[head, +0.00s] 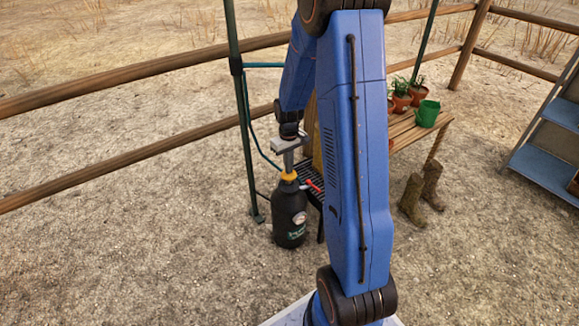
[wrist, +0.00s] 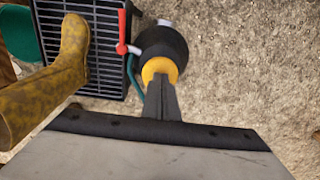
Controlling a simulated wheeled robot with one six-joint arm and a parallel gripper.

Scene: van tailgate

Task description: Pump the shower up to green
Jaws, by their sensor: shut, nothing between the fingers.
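The pressure shower is a black bottle (head: 290,215) with a yellow collar (head: 289,177), upright on the ground beside a green post. A small round pale gauge (head: 299,217) is on its side, too small to read. My gripper (head: 288,168) is shut and empty, pointing down just above the collar. In the wrist view my gripper's fingertips (wrist: 160,84) are together over the yellow collar (wrist: 160,68), with the black bottle (wrist: 168,44) beyond. I cannot tell whether they touch the top. No pump handle shows clearly; the fingers cover the middle of the top.
A black slatted rack (wrist: 100,50) stands close beside the bottle, with a red lever (wrist: 123,32) and a yellow-brown boot (wrist: 50,85) there. A bench (head: 415,130) with pots and a green watering can (head: 427,114) is behind.

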